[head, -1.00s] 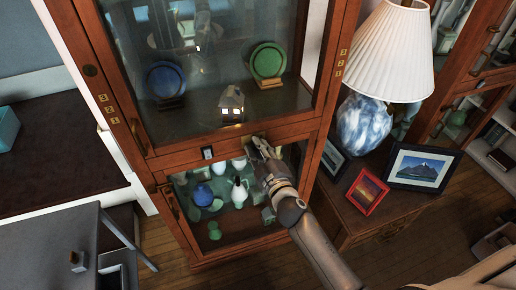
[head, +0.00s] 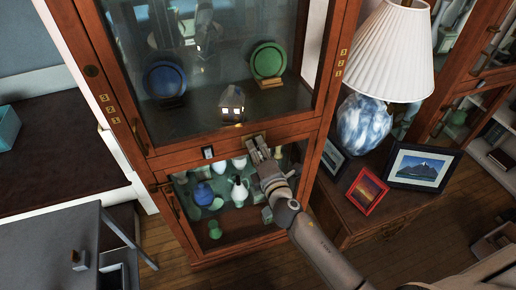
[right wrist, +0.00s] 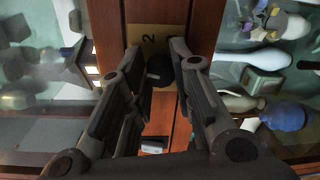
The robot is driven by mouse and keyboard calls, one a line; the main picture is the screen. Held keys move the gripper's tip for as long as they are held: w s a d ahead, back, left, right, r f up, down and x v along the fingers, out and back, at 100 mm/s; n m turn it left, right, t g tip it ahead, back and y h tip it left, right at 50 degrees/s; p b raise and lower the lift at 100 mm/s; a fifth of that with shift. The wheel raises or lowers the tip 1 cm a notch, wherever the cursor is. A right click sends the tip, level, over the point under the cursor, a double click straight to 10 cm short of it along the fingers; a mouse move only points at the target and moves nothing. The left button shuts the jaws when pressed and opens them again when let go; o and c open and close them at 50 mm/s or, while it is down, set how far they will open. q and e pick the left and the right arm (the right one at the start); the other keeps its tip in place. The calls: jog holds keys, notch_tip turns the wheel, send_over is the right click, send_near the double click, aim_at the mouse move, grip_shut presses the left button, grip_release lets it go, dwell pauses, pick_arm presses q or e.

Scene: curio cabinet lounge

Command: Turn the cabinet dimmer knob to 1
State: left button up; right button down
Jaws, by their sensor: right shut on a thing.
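The cabinet dimmer knob (right wrist: 160,70) is a dark round knob on the wooden rail of the cabinet. My right gripper (right wrist: 159,80) is shut on the knob, one finger at each side. In the head view my right gripper (head: 258,148) reaches the rail between the upper and lower glass doors and hides the knob. The cabinet (head: 235,137) is reddish wood with glass doors. The knob's pointer cannot be made out. My left gripper is not in view.
A small switch plate (head: 208,153) sits on the rail left of the gripper. Behind the glass are a blue plate (head: 165,79), a green plate (head: 268,59) and several vases. A lamp (head: 364,124) and framed pictures (head: 423,167) stand at the right.

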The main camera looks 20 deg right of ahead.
jog(key=shift+n, duration=1.2)
jog(key=c, duration=1.2)
grip_release()
jog(key=shift+c, duration=0.2)
jog(key=s, duration=1.2)
jog(key=shift+r, duration=0.3)
